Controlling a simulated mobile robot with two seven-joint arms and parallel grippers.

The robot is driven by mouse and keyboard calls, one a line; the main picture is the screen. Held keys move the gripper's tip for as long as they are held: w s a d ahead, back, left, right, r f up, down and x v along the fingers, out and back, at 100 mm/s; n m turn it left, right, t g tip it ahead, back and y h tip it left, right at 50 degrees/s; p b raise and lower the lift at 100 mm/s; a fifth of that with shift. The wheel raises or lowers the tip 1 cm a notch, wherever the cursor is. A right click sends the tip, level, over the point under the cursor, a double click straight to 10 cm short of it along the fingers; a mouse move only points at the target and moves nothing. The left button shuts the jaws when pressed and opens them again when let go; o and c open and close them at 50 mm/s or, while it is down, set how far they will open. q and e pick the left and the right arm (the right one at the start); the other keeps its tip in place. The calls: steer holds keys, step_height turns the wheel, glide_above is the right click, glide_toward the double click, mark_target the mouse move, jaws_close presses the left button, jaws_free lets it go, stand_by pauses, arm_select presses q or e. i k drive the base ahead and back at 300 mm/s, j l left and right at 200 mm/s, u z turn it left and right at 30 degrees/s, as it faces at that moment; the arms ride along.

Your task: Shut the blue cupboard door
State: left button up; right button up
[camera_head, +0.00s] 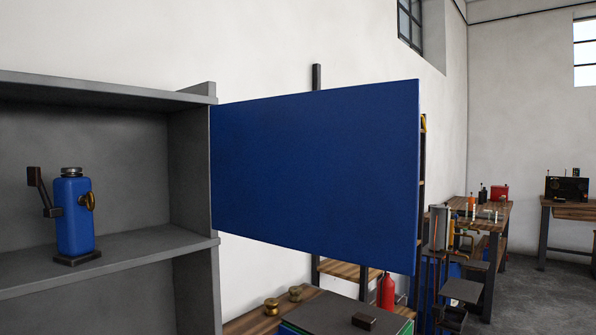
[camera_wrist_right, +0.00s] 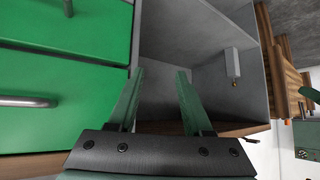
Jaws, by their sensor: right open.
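The blue cupboard door (camera_head: 315,175) stands wide open in the head view, swung out to the right of the grey cupboard (camera_head: 188,175). Its left edge meets the cupboard's right side wall. The cupboard's front is open, and a blue dynamo-like device (camera_head: 74,213) stands upright on its shelf. My right gripper (camera_wrist_right: 159,72) shows only in the wrist view. Its two green fingers are apart with nothing between them, in front of an open grey compartment (camera_wrist_right: 205,70). The blue door is not in the wrist view. My left gripper is not identifiable in either view.
Below the door are a dark-topped box (camera_head: 335,318), brass knobs (camera_head: 271,306) and a red bottle (camera_head: 386,290). Workbenches stand at the back right, with open floor (camera_head: 545,300) before them. Green drawers (camera_wrist_right: 55,95) with metal handles lie left of my right gripper.

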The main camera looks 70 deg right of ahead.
mark_target(333, 173)
steer(key=k+l, duration=0.1)
steer(key=l, duration=0.35)
steer(key=k+l, duration=0.1)
steer(key=l, duration=0.35)
steer(key=k+l, duration=0.1)
steer(key=l, duration=0.85)
steer(key=k+z, duration=0.05)
steer(key=k, duration=0.05)
